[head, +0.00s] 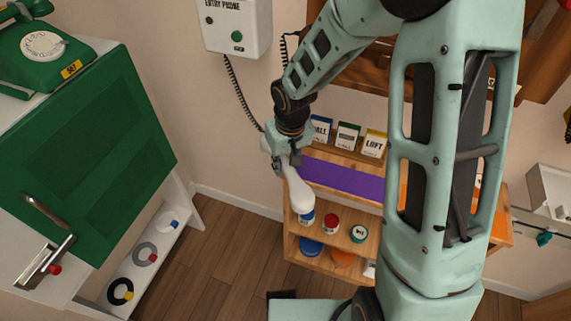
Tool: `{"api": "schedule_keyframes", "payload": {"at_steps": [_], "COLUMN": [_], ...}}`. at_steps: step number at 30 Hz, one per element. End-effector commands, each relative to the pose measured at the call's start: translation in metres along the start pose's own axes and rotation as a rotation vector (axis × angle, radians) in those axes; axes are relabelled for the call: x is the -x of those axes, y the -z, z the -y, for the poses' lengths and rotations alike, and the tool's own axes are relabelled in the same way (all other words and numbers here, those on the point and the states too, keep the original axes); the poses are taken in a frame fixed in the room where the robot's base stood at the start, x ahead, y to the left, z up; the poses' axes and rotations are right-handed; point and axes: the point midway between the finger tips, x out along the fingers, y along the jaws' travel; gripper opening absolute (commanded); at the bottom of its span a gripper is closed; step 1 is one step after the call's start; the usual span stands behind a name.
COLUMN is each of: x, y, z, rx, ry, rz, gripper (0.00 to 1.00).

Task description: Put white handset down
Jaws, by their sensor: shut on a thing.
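My gripper (286,162) is shut on the white handset (302,200), near the middle of the picture. The handset is tilted, and its rounded lower end points down toward the small wooden shelf unit (341,232). Its upper part is partly hidden by my gripper. The white entry phone box (254,39) with a green button hangs on the wall above. A dark coiled cord (239,93) runs from below the box down toward my gripper; its lower end is not clear.
A purple mat (340,179) lies on the shelf unit, with label cards (346,137) behind it and jars (331,222) below. A green dial phone (45,45) stands on a cabinet with a green panel (92,150) at left. Bare floor (222,245) lies between.

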Motion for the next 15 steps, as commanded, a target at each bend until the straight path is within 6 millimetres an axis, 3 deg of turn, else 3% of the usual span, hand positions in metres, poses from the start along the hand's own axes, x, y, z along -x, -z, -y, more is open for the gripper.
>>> {"api": "schedule_keyframes", "payload": {"at_steps": [9, 10, 15], "x": [-0.0072, -0.0076, -0.0079], "y": [-0.0010, -0.0016, -0.0020], "z": [0.0001, 0.0002, 0.0001], "rx": [0.000, 0.000, 0.000], "ry": [0.000, 0.001, 0.001], "rz": [0.000, 0.001, 0.002], "gripper": [0.00, 0.24, 0.40]}}
